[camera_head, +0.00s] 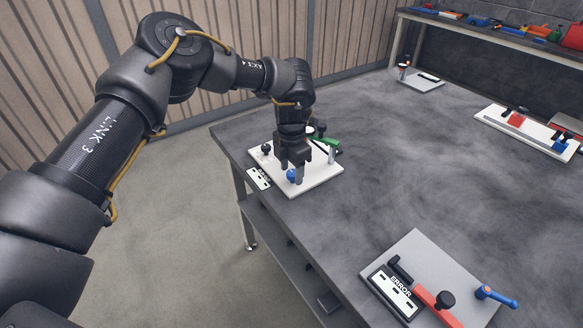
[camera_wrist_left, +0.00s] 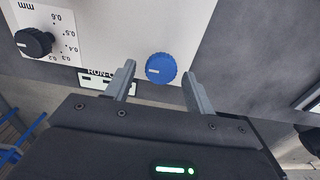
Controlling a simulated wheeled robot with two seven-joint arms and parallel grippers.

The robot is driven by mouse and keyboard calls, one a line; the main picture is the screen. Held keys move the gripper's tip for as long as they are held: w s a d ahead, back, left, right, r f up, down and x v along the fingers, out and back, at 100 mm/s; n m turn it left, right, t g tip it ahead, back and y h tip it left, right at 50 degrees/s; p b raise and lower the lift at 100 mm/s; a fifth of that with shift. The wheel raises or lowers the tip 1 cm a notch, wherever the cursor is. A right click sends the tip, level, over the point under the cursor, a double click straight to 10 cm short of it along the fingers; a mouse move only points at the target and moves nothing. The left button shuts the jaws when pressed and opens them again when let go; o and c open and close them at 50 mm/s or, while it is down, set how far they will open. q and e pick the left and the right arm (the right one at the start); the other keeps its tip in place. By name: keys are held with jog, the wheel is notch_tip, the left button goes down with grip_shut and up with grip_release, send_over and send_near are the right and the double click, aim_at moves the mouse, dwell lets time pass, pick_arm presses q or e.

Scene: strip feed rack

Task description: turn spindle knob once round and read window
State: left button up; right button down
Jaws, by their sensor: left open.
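A round blue knob (camera_head: 291,175) with a white mark sits near the front of a white plate (camera_head: 322,182) on the bench. In the left wrist view the blue knob (camera_wrist_left: 161,67) lies between and just ahead of my fingertips, with a gap on both sides. My left gripper (camera_head: 292,174) points down over the plate, open and empty. A white panel with black slots (camera_head: 258,179) is at the plate's near left edge. In the wrist view this panel (camera_wrist_left: 103,82), lettered "RUN-", is partly hidden by a finger. I cannot tell which window is meant. My right gripper is not in view.
A black knob (camera_wrist_left: 34,42) stands on a scale marked "MM". A green lever (camera_head: 326,142) is behind my gripper. A grey plate (camera_head: 420,262) with an "ERROR" panel, red bar and blue handle is at the front right. The middle bench is clear.

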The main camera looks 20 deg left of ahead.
pick_arm(q)
jog(key=shift+c, duration=0.5)
jog(key=c, duration=0.9)
jog(key=shift+o, duration=0.2)
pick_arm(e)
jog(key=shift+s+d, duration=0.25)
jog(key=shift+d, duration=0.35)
